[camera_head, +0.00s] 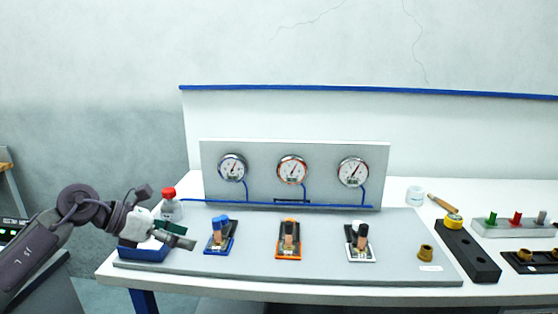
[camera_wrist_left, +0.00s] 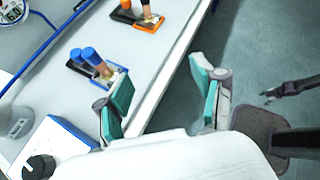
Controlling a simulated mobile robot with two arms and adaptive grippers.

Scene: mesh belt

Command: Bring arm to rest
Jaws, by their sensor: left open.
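My left gripper (camera_head: 186,236) is at the left end of the workbench, at the end of my arm that comes in from the left. In the left wrist view its two green-padded fingers (camera_wrist_left: 163,95) stand wide apart with nothing between them. In the head view the gripper and wrist hide part of the tray.
Orange (camera_head: 289,256) and white (camera_head: 361,258) fixtures stand to the right on the grey board (camera_head: 320,280). A panel with three gauges (camera_head: 291,168) rises behind. A black block (camera_head: 470,258) is farther right. The bench's front edge (camera_wrist_left: 172,80) and floor show in the wrist view.

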